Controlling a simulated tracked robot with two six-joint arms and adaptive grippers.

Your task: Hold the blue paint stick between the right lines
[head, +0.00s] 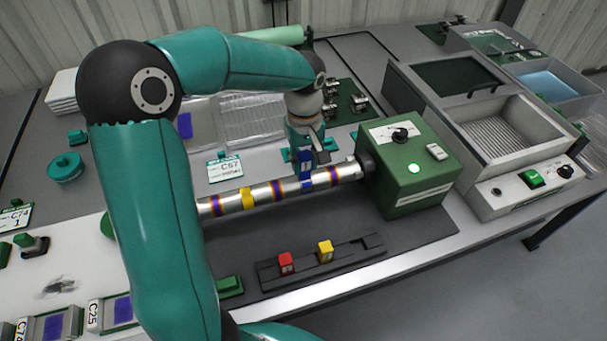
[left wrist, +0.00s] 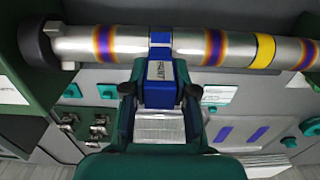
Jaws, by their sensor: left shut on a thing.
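The blue paint stick (head: 306,166) is held upright in my left gripper (head: 306,148), with its lower end at the steel tube (head: 262,194). The left wrist view shows the blue stick (left wrist: 160,88) between the two shut fingers (left wrist: 160,100). A blue band (left wrist: 160,39) shows on the tube at the stick's end, between two purple-and-orange lines (left wrist: 103,43) and (left wrist: 213,46). The stick appears to touch the tube. A yellow band (head: 247,198) lies between the lines farther left in the head view. My right gripper is not in view.
A green drive box (head: 412,170) holds the tube's right end. A dark rack (head: 300,270) in front carries a red stick (head: 286,263) and a yellow stick (head: 325,251), with an empty slot at its right. A sign (head: 225,168) and a grey open-topped machine (head: 490,185) stand behind and right.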

